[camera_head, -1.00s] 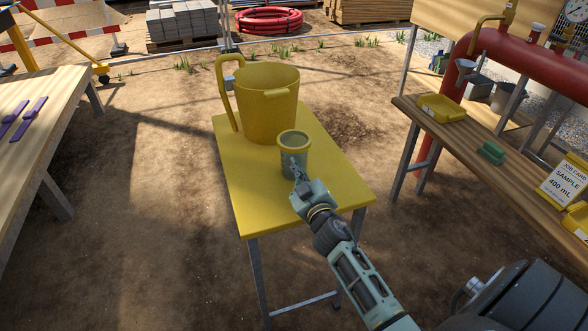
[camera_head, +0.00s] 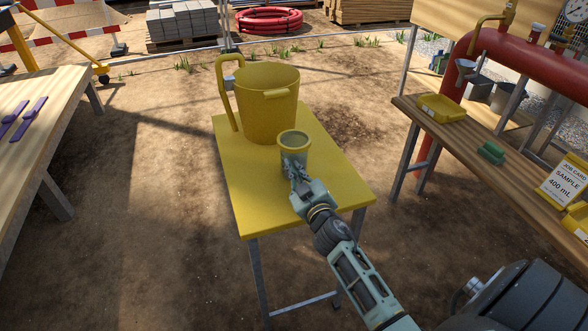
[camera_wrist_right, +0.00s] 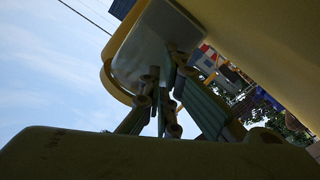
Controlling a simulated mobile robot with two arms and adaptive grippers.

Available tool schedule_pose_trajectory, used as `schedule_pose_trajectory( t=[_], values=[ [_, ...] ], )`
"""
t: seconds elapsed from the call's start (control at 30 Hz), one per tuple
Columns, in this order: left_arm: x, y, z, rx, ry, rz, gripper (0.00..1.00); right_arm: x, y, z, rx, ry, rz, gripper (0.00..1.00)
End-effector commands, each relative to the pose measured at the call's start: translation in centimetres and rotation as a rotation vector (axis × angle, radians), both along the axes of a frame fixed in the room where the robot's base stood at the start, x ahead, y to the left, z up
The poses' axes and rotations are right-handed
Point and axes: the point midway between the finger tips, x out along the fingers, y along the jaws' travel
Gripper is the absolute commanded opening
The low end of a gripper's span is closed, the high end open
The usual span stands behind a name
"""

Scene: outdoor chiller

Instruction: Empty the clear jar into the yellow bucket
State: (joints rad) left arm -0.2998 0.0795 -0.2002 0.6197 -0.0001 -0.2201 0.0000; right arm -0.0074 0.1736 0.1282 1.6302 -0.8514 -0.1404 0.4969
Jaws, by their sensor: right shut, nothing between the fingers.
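The clear jar (camera_head: 294,147), greyish and see-through with a yellow rim, stands upright on the yellow table (camera_head: 245,200). The yellow bucket (camera_head: 270,105), with a large handle on its left, stands just behind it on the same table. My right gripper (camera_head: 295,172) is at the jar's near side, its fingers overlapping the jar's front in the head view; it is shut with nothing held. In the right wrist view the jar (camera_wrist_right: 150,55) is close in front of the fingers (camera_wrist_right: 165,105). The jar's contents cannot be made out. My left gripper is not in view.
A wooden bench (camera_head: 460,135) on the right carries a yellow tray (camera_head: 441,108), a green block (camera_head: 491,152) and a sample card (camera_head: 562,187). Another wooden bench (camera_head: 45,125) on the left holds purple items. Bare ground lies between the tables.

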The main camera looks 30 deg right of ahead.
Motion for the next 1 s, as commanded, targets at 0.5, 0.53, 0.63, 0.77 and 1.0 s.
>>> schedule_pose_trajectory(
  t=[0.5,0.53,0.63,0.77,1.0],
  values=[
    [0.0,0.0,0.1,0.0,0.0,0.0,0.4,-0.7,0.2,0.0,0.001,0.001,0.0,0.15],
    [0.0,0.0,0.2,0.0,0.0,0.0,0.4,-1.0,0.3,0.0,0.001,0.001,0.0,0.15],
    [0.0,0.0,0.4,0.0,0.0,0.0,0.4,-2.3,0.6,0.0,0.002,0.0,-0.001,0.15],
    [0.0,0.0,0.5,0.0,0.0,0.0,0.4,-3.8,0.9,-0.1,0.001,0.001,0.0,0.15],
    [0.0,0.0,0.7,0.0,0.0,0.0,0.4,-6.6,1.6,-0.1,0.001,0.001,-0.001,0.15]
  ],
)
